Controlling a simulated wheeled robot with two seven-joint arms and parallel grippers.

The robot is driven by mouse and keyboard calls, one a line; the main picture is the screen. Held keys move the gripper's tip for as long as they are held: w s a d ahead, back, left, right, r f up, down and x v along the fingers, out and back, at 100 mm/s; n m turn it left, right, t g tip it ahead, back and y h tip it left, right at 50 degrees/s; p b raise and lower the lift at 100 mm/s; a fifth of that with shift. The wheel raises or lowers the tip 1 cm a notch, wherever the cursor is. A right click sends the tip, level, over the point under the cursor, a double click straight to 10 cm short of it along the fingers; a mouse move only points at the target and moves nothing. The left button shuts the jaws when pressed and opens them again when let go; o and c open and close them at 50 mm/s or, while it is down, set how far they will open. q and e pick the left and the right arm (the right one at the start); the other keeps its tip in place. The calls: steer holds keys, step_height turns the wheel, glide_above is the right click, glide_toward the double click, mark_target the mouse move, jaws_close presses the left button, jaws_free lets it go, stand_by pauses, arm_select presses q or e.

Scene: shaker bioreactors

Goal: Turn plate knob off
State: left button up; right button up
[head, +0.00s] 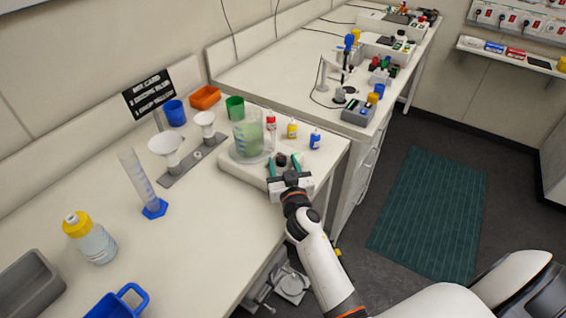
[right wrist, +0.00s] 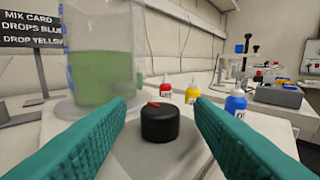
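The plate knob (right wrist: 160,122) is a black round knob with a red mark on its top, on the front of the pale stirring plate (head: 232,172). In the head view the knob (head: 281,160) shows between the fingertips of my right gripper (head: 284,163). In the right wrist view my right gripper (right wrist: 160,125) is open, its teal fingers on both sides of the knob with a gap on each side. A beaker (head: 248,136) of green liquid stands on the plate behind the knob. My left gripper is not in view.
A funnel stand (head: 193,160), a measuring cylinder (head: 140,180) and a yellow-capped bottle (head: 92,240) stand to the left. The bench's front edge is close to my right arm.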

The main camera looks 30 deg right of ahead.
steer(key=c, duration=1)
steer(key=shift+d+r+n+y+p, duration=0.15)
steer(key=shift+n+y+p, duration=0.25)
steer(key=shift+y+p, duration=0.3)
steer(key=n+y+p, duration=0.1)
steer(key=y+p, duration=0.1)
steer(key=n+y+p, duration=0.1)
steer(key=n+y, duration=0.1)
steer(key=shift+d+t+y+p, duration=0.3)
steer(key=shift+d+p, duration=0.1)
steer(key=shift+d+n+y+p, duration=0.15)
steer(key=shift+n+y+p, duration=0.15)
steer(key=shift+n+y, duration=0.7)
steer(key=shift+d+g+y, duration=0.1)
steer(key=shift+g+y, duration=0.3)
steer(key=shift+y, duration=0.4)
steer(key=shift+w+d+f+n+g+y+b, duration=0.1)
steer(key=shift+n+g+y+b, duration=0.2)
steer(key=shift+n+y, duration=0.5)
steer(key=shift+d+f+n+g+y+b, duration=0.1)
steer(key=shift+n+g+y, duration=0.4)
steer(key=shift+y, duration=0.5)
steer(key=shift+n, duration=0.3)
